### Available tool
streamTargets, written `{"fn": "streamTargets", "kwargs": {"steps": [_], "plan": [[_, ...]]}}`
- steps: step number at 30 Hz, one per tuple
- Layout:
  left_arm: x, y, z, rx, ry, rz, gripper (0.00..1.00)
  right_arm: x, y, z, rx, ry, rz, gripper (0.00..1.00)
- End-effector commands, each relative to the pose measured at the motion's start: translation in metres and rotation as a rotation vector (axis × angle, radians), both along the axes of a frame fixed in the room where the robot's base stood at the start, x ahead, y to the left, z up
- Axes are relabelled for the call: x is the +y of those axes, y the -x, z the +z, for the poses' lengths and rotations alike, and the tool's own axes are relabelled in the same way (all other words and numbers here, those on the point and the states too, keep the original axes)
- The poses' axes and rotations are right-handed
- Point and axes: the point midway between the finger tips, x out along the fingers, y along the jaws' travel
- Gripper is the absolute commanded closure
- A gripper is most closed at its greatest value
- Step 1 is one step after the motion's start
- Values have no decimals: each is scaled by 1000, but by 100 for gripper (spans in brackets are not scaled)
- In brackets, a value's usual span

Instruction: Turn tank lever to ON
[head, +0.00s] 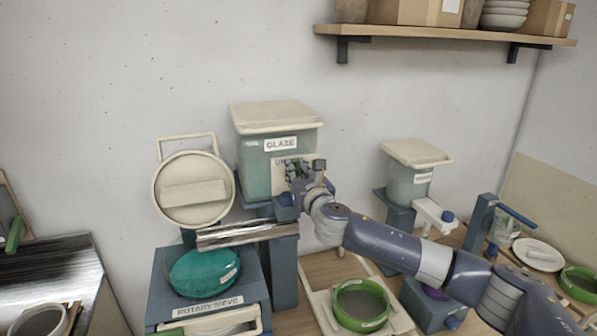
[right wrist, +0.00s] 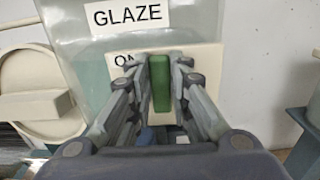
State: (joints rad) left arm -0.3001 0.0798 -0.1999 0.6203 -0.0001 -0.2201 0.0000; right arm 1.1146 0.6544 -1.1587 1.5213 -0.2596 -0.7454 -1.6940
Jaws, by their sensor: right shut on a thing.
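The glaze tank (head: 258,165) stands at the back centre, a translucent body with a cream lid and a GLAZE label. Below the label is a cream plate (right wrist: 208,62) whose lettering is partly hidden by my fingers; an "O" and part of a second letter show. A green lever (right wrist: 160,84) stands upright in front of the plate in the right wrist view. My right gripper (right wrist: 160,76) is shut on the lever, one finger on each side. In the head view my right gripper (head: 299,172) is at the tank's front and covers most of the lever. My left gripper is not in view.
A metal chute (head: 240,235) runs below the tank toward the rotary sieve (head: 205,272), whose round lid (head: 192,190) stands raised. A green-rimmed sieve (head: 360,305) sits below my right arm. A smaller tank (head: 408,185) stands at right. A shelf (head: 440,34) hangs above.

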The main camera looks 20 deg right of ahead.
Motion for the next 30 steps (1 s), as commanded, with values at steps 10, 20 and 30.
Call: {"fn": "streamTargets", "kwargs": {"steps": [10, 20, 30], "plan": [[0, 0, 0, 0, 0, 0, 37, 2, 0, -1, 1, 37, 0, 100], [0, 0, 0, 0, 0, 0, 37, 2, 0, -2, 1, 38, 0, 66], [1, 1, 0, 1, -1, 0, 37, 2, 0, 0, 0, 35, 0, 62]]}}
